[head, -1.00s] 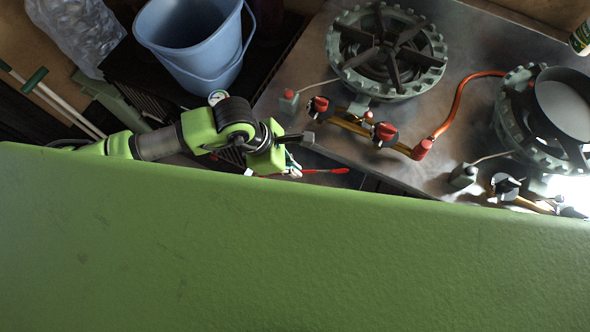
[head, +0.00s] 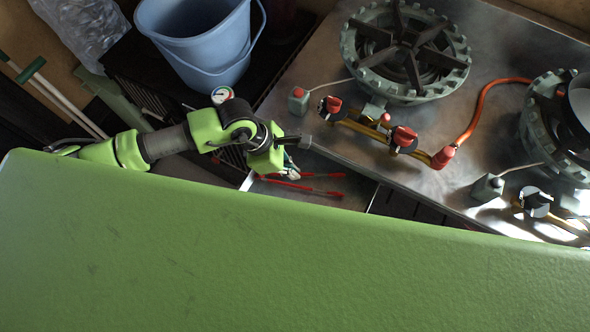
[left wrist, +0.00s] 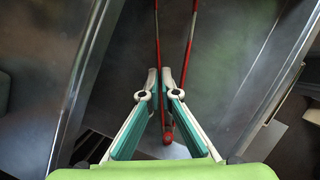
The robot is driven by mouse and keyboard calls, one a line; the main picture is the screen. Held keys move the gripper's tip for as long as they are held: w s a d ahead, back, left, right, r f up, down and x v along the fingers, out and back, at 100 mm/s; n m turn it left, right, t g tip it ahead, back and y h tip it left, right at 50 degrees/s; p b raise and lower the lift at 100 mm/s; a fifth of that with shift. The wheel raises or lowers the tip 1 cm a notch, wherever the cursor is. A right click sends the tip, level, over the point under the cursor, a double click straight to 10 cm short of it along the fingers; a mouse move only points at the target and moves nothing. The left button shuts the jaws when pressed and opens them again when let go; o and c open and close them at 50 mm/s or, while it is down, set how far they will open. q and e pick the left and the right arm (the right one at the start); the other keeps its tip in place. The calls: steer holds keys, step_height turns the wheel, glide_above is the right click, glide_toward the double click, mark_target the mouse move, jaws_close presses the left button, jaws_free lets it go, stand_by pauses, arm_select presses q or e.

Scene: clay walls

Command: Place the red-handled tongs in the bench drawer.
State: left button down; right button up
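The red-handled tongs (head: 312,189) show in the head view as two spread red legs reaching right from my left gripper (head: 289,169). In the left wrist view, the tongs (left wrist: 190,36) run upward, with their red joined end between the fingers. My left gripper (left wrist: 160,80) is nearly closed, with one tong leg passing between its fingertips. The open bench drawer (head: 352,184) is below, and its grey metal floor (left wrist: 225,65) lies behind the tongs. I cannot tell whether the tongs touch that floor. The green surface hides the drawer's near part. My right gripper is not in view.
The metal benchtop (head: 310,75) holds a burner (head: 412,50), red-knobbed valves (head: 403,138) and an orange hose (head: 482,95). A second burner with a pan is at the right edge. A blue bucket (head: 200,45) stands behind my left arm. A large green surface (head: 280,265) fills the foreground.

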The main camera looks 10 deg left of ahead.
arm_select(q)
steer(key=shift+f, duration=0.1)
steer(key=c, duration=2.3)
jaws_free()
steer(key=shift+r, duration=0.2)
steer(key=b+v, duration=0.1)
steer(key=v, duration=1.1)
steer(key=shift+f, duration=0.1)
